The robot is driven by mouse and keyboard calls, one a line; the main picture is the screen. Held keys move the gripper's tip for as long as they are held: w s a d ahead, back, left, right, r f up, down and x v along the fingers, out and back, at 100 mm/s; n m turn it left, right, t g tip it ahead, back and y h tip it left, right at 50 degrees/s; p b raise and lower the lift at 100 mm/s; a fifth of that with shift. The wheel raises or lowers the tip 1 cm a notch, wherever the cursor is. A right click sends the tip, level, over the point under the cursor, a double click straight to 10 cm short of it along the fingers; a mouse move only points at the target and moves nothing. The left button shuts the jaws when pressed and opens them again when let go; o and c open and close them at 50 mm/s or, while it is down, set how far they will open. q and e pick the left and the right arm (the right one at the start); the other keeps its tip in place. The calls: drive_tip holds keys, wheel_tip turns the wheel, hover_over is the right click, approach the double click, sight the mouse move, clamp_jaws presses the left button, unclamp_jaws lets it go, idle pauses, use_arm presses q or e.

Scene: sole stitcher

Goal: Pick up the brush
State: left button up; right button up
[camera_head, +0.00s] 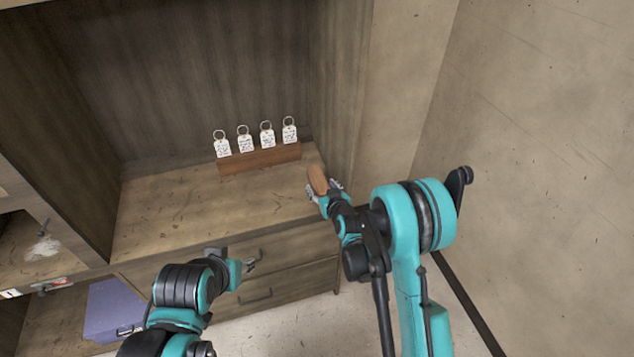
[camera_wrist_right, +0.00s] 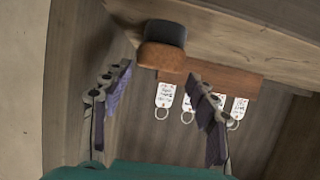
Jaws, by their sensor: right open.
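The brush (camera_head: 317,179) has a brown wooden body and stands on the wooden shelf near its right front corner. In the right wrist view the brush (camera_wrist_right: 162,56) shows its brown body and a dark band, ahead of the gap between my fingers. My right gripper (camera_head: 325,191) is at the brush in the head view, with fingers spread. In the wrist view the right gripper (camera_wrist_right: 160,84) is open, one finger to each side, with no visible contact. My left gripper (camera_head: 251,262) is low in front of the drawers, away from the brush; its jaw state is unclear.
A wooden block (camera_head: 260,159) with several white ring tags (camera_head: 246,143) stands at the back of the shelf (camera_head: 190,208). The cabinet's side wall (camera_head: 335,100) is close to my right gripper. A purple box (camera_head: 112,310) sits lower left. The shelf's left part is clear.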

sight(318, 181)
drive_tip(key=x, duration=0.2)
drive_tip(key=b+x, duration=0.1)
drive_tip(key=x, duration=0.1)
drive_tip(key=b+x, duration=0.1)
drive_tip(key=x, duration=0.1)
drive_tip(key=shift+d+f, duration=0.15)
drive_tip(key=shift+f, duration=0.15)
drive_tip(key=c, duration=1)
